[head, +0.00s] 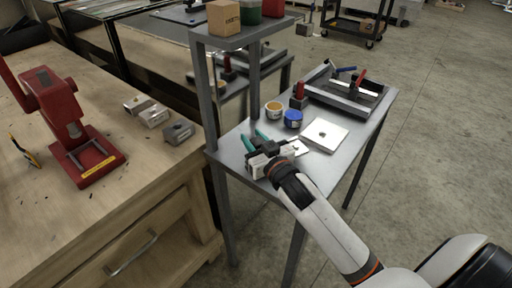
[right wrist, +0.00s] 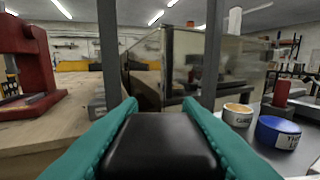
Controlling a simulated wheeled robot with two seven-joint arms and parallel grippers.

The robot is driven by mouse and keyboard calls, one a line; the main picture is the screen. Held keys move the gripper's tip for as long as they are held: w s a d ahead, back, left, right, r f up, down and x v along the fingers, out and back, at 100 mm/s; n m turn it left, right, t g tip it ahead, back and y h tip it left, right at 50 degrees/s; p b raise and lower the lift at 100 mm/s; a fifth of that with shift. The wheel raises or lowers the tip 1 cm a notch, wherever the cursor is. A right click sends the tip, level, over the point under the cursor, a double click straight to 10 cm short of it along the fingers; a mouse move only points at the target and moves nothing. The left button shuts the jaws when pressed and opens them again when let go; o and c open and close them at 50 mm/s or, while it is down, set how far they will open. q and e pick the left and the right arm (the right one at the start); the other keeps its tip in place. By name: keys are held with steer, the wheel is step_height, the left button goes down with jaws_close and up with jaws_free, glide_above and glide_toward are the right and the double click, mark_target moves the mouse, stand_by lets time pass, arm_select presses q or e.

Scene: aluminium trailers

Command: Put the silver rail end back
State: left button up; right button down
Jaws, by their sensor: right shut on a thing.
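My right gripper (head: 257,139) reaches over the grey metal table, its teal fingers pointing away to the upper left. In the right wrist view, the fingers of the right gripper (right wrist: 160,108) are shut on a dark block (right wrist: 160,148) with a smooth rounded top. I cannot tell whether this is the silver rail end. A grey metal block (head: 180,132) sits near the wooden bench's right edge; it also shows in the right wrist view (right wrist: 97,108). Paler metal blocks (head: 153,115) lie beside it. My left gripper is out of view.
A red press (head: 75,125) stands on the wooden bench (head: 120,190). The metal table (head: 235,152) holds an orange-topped tin (head: 273,109), a blue tin (head: 293,119), a pale square plate (head: 324,135) and a tray (head: 345,98) with tools. Grey shelf posts (head: 207,100) rise beside the gripper.

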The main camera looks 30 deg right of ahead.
step_height(320, 180, down, 2)
steer(key=shift+f, duration=0.15)
steer(key=shift+f, duration=0.1)
steer(key=c, duration=1)
jaws_free()
steer(key=shift+f, duration=0.1)
steer(key=shift+c, duration=0.2)
steer(key=s+b, duration=0.1)
steer(key=s, duration=1)
steer(key=shift+b, duration=0.3)
steer(key=shift+s, duration=0.5)
